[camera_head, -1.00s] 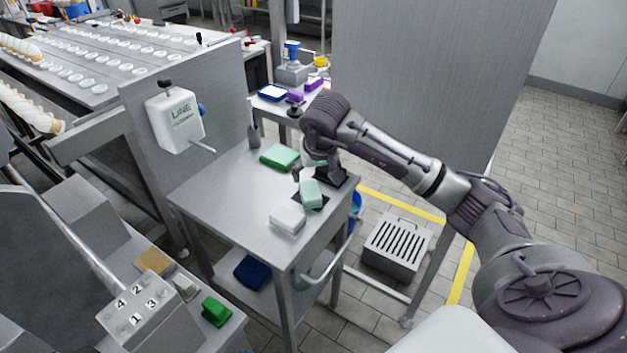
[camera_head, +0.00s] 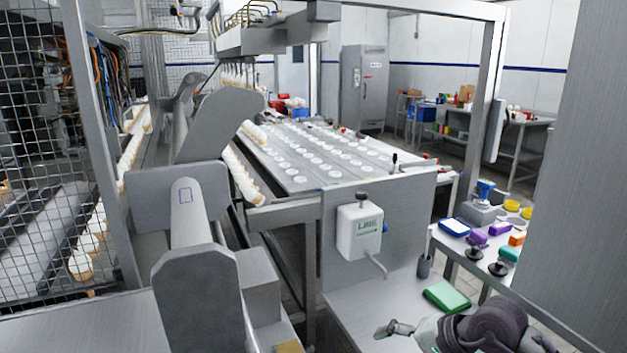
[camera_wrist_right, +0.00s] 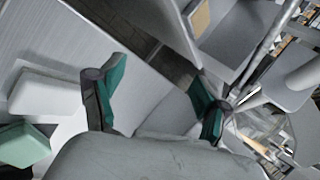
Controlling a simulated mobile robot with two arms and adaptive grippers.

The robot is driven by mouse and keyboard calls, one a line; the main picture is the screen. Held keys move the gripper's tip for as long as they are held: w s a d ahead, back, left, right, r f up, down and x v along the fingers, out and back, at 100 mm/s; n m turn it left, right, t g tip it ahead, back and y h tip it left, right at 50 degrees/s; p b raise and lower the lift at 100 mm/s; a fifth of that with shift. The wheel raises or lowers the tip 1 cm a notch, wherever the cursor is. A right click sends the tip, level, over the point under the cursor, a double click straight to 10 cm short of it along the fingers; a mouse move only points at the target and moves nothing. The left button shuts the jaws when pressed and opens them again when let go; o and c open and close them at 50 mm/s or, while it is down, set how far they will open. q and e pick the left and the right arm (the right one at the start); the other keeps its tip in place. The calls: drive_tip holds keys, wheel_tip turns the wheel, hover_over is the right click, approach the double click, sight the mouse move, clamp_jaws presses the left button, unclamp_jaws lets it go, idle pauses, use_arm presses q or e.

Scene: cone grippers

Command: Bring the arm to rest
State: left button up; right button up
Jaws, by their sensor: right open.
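My right arm shows at the bottom right of the head view, over the small steel table (camera_head: 357,310). Part of my right gripper (camera_head: 396,328) points left there; the lower frame edge cuts the arm off. In the right wrist view my right gripper (camera_wrist_right: 158,98) has its two green-padded fingers wide apart, with nothing between them. A white block (camera_wrist_right: 45,95) and a pale green block (camera_wrist_right: 22,145) lie left of the fingers, apart from them. My left gripper is not in view.
A green block (camera_head: 446,297) lies on the small table close to my arm. A white dispenser (camera_head: 360,230) hangs on the upright steel panel (camera_head: 408,205) behind it. A side table at right holds a blue-rimmed tray (camera_head: 454,227) and several coloured things.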

drive_tip(key=s+a+r+m+t+y, duration=0.2)
drive_tip(key=s+a+r+m+y, duration=0.2)
drive_tip(key=a+r+m+y, duration=0.45)
wheel_tip(320, 180, up, 6)
drive_tip(key=m+t, duration=0.8)
drive_tip(key=m, duration=0.3)
drive_tip(key=d+f+m+t+h, duration=0.3)
drive_tip(key=d+m+t+h, duration=0.5)
drive_tip(key=m, duration=1.1)
drive_tip(key=s+d+f+m+g+h, duration=0.2)
drive_tip(key=d+f+m+g+h, duration=0.5)
drive_tip(key=f+m+h, duration=0.45)
drive_tip(key=s+a+f+m+g+y, duration=0.1)
drive_tip(key=s+f+m+g+y, duration=0.1)
drive_tip(key=s+f+m+g, duration=0.7)
drive_tip(key=s+a+f+m+g+y, duration=0.2)
drive_tip(key=s+f+m+g, duration=0.3)
drive_tip(key=s, duration=0.8)
wheel_tip(320, 180, down, 28)
drive_tip(key=s+n, duration=0.1)
drive_tip(key=s, duration=0.1)
drive_tip(key=s+d+f+g, duration=0.1)
drive_tip(key=s+d+f, duration=0.2)
drive_tip(key=s+f, duration=1.2)
drive_tip(key=shift+s+f, duration=0.25)
drive_tip(key=shift+s, duration=0.25)
